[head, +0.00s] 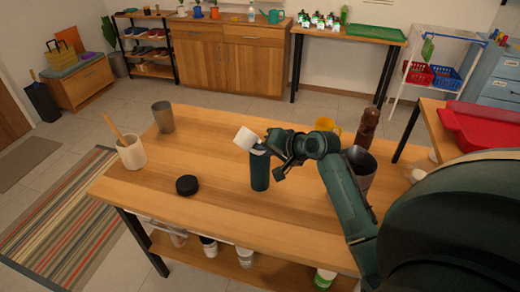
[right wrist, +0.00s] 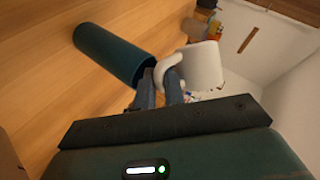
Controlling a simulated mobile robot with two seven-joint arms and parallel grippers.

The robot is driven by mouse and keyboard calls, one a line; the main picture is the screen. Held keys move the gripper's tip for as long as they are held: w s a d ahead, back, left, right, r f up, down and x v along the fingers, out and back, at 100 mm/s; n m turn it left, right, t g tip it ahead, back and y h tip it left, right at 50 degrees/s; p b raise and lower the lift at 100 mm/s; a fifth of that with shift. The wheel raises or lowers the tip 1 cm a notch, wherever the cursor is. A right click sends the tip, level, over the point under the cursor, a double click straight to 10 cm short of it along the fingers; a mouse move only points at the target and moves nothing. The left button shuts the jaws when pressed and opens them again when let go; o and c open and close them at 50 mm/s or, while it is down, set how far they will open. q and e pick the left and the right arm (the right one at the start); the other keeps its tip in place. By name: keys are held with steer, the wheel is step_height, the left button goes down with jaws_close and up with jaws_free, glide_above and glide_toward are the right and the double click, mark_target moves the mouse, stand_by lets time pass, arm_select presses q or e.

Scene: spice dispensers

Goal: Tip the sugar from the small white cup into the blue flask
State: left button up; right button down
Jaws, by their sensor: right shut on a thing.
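The small white cup (head: 245,138) is held in the air at the middle of the table and looks tilted. My right gripper (head: 264,147) is shut on its handle; the grip also shows in the right wrist view (right wrist: 171,82), with the white cup (right wrist: 203,65) beside the fingers. The blue flask (head: 259,172) stands upright on the table, just below the gripper and slightly right of the cup. In the right wrist view the flask (right wrist: 112,54) is left of the cup and apart from it. The sugar is not visible. My left gripper is out of view.
A round black lid (head: 187,185) lies left of the flask. A white pot (head: 131,153) with a wooden utensil and a grey-brown cup (head: 163,117) stand at the left. A brown mill (head: 367,127) and a dark cup (head: 361,160) stand at the right, close to my arm.

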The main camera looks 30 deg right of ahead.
steer(key=shift+a+r+m+y, duration=0.1)
steer(key=shift+r+m+y, duration=0.05)
steer(key=shift+m+y, duration=0.45)
steer(key=shift+r+m+y, duration=0.15)
steer(key=shift+m+y, duration=0.25)
steer(key=shift+y, duration=0.3)
stand_by(1.0)
steer(key=shift+d+r+m+y, duration=0.1)
steer(key=shift+d+m+y, duration=0.3)
stand_by(0.7)
steer(key=shift+f+m+y, duration=0.5)
steer(key=shift+f, duration=0.15)
stand_by(0.5)
steer(key=shift+r+m+y, duration=0.1)
steer(key=shift+m+y, duration=0.4)
steer(key=shift+y, duration=0.1)
stand_by(0.6)
steer(key=shift+f+m+y, duration=0.5)
steer(key=shift+f+m, duration=0.1)
stand_by(0.7)
steer(key=shift+w+m+t+y, duration=0.1)
steer(key=shift+m+t+y, duration=0.2)
steer(key=shift+m+t, duration=0.1)
stand_by(0.6)
